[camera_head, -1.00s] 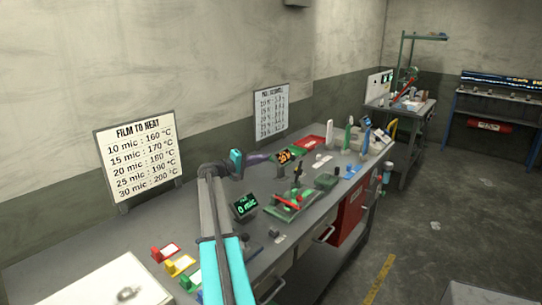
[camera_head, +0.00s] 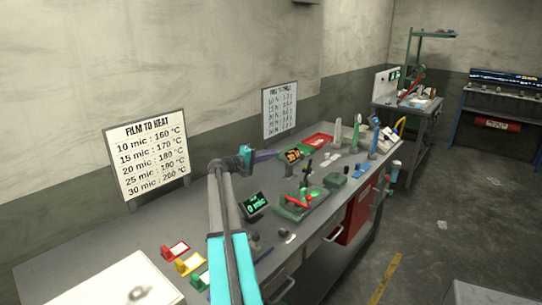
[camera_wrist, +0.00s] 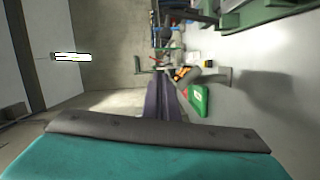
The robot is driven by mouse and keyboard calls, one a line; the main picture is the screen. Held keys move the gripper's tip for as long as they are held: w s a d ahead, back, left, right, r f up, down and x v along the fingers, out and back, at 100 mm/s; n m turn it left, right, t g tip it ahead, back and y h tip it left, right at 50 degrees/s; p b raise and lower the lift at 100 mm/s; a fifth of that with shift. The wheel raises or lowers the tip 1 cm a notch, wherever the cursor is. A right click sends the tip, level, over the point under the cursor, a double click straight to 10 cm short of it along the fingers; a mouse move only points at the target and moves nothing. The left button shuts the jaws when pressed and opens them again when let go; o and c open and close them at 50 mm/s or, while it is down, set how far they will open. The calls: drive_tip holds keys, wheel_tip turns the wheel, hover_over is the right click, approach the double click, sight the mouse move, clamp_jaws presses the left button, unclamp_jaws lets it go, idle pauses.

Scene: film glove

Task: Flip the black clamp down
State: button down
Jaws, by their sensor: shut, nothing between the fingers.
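The black clamp (camera_head: 307,169) looks like the dark upright lever on a green fixture (camera_head: 308,205) with a red handle, on the workbench. It stands up, though it is small and its detail is hard to make out. My gripper (camera_head: 272,154) has purple fingers, shut and empty, above the bench. It is to the left of the clamp and a little higher in the picture, apart from it. In the wrist view my gripper (camera_wrist: 160,82) points away from the camera. A green body (camera_wrist: 268,12) at the top right may be the fixture; the clamp is not clear there.
A "0 mic" display (camera_head: 255,204) stands left of the fixture. An orange-digit display (camera_head: 293,155) is just beyond my fingers and shows in the wrist view (camera_wrist: 181,73). Film sign (camera_head: 147,160) stands at the wall.

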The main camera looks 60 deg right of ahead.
drive_tip(key=s+d+f+p, duration=0.1)
drive_tip(key=s+d+p, duration=0.4)
drive_tip(key=s+d, duration=0.1)
drive_tip(key=shift+s+f, duration=0.15)
drive_tip(key=shift+s, duration=0.75)
drive_tip(key=shift+d, duration=0.1)
